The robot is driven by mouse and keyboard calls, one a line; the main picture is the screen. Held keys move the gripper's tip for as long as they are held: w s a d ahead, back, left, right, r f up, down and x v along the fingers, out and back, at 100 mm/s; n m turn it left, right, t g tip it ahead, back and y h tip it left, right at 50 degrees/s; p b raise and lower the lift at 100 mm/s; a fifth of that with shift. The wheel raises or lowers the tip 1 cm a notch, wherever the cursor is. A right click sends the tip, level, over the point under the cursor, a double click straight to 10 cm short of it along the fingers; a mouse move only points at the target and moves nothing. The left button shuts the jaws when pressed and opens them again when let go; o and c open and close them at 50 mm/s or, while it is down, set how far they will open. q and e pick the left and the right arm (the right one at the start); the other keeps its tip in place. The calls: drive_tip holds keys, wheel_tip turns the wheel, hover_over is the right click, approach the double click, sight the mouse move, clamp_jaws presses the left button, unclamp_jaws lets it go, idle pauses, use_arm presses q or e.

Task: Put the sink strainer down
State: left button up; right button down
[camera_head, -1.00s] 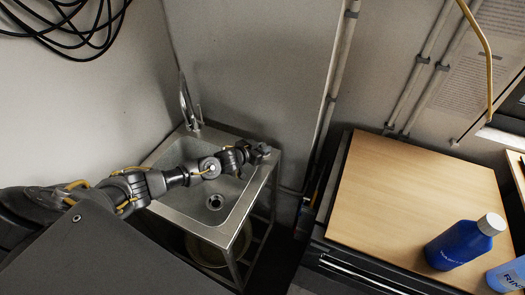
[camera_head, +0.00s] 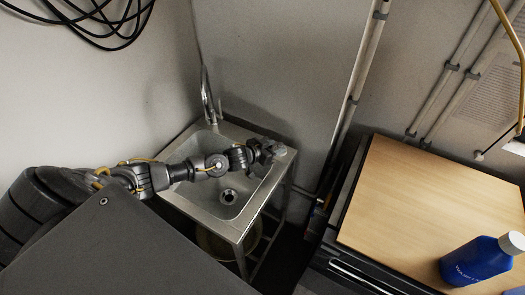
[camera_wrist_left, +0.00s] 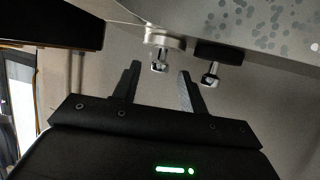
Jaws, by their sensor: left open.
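The sink strainer appears to be the pale metal disc with a chrome knob (camera_wrist_left: 165,41) in the left wrist view, resting on the sink's rim. In the head view a small grey piece (camera_head: 281,152), probably the same strainer, sits on the sink's right rim. My left gripper (camera_head: 268,152) is just left of it, over that rim. In the left wrist view its two fingers (camera_wrist_left: 159,68) are spread and empty, with the strainer beyond their tips. The sink (camera_head: 205,209) has an uncovered drain in its basin. My right gripper is not in view.
A dark stopper with a chrome knob (camera_wrist_left: 219,51) sits beside the strainer. The faucet (camera_head: 209,97) rises at the sink's back. A wooden tabletop (camera_head: 420,195) with a blue bottle (camera_head: 474,262) stands to the right. A gap separates it from the sink.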

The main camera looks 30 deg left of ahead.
use_arm(q)
drive_tip(key=v, duration=0.8)
drive_tip(key=shift+s+r+b, duration=0.2)
drive_tip(key=shift+s+b, duration=0.15)
drive_tip(key=shift+b, duration=0.05)
drive_tip(key=shift+a, duration=0.1)
